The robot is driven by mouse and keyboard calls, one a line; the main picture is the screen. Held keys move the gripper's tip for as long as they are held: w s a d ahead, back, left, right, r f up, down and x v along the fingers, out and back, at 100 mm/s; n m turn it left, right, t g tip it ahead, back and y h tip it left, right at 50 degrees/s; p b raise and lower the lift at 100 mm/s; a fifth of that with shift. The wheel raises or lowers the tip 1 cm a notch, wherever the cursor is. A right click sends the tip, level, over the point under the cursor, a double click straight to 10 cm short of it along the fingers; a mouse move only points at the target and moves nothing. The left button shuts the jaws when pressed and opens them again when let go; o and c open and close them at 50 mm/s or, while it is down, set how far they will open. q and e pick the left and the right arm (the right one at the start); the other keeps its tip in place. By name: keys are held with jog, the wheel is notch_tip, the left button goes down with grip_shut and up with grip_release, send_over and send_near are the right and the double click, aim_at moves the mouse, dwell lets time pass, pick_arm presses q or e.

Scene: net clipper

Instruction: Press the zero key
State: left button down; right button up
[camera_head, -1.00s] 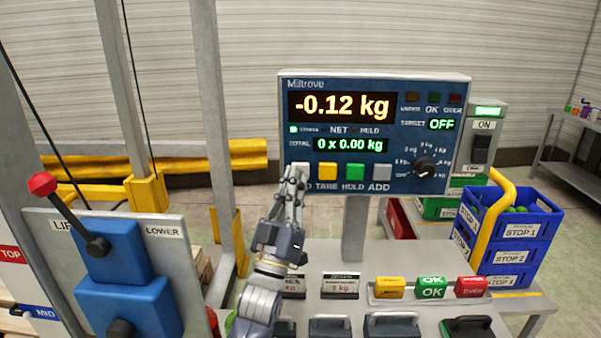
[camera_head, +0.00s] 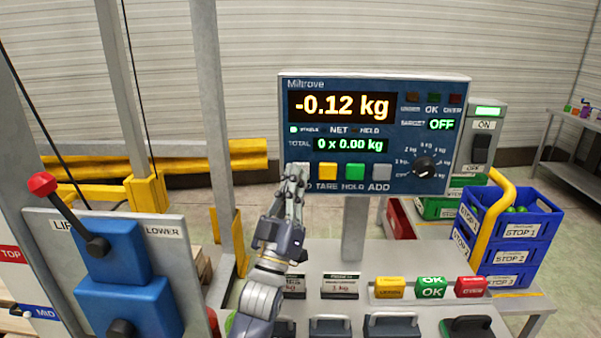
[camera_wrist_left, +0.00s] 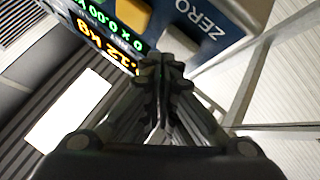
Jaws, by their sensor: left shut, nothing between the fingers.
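The scale panel (camera_head: 300,140) stands upright and its display reads -0.12 kg, with a total of 0 x 0.00 kg. The zero key (camera_head: 300,166) is the pale grey-white key at the left end of the key row, partly hidden behind my fingers. My left gripper (camera_head: 298,176) is shut and empty, its fingertips in front of this key. In the left wrist view, the zero key (camera_wrist_left: 178,42) lies just beyond the fingertips (camera_wrist_left: 162,70), beside the word ZERO. I cannot tell whether the tips touch it. My right gripper is not in view.
The yellow TARE key (camera_head: 328,171) is just right of the fingers, followed by the green HOLD key (camera_head: 355,172) and grey ADD key (camera_head: 382,172). A lever box (camera_head: 115,255) stands at left. Blue crates (camera_head: 515,255) are at right.

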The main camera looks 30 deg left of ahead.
pick_arm(q)
jog(key=shift+w+a, duration=0.25)
jog(key=shift+w, duration=0.1)
dwell(0.4)
jog(key=shift+s+d, duration=0.1)
jog(key=shift+s, duration=0.05)
jog(key=shift+s+d, duration=0.35)
jog(key=shift+s, duration=0.25)
jog(key=s+d, duration=0.1)
jog(key=s, duration=0.1)
jog(key=s+d+p, duration=0.1)
jog(key=s, duration=0.1)
jog(key=shift+s+d, duration=0.1)
jog(key=shift+d, duration=0.25)
dwell(0.8)
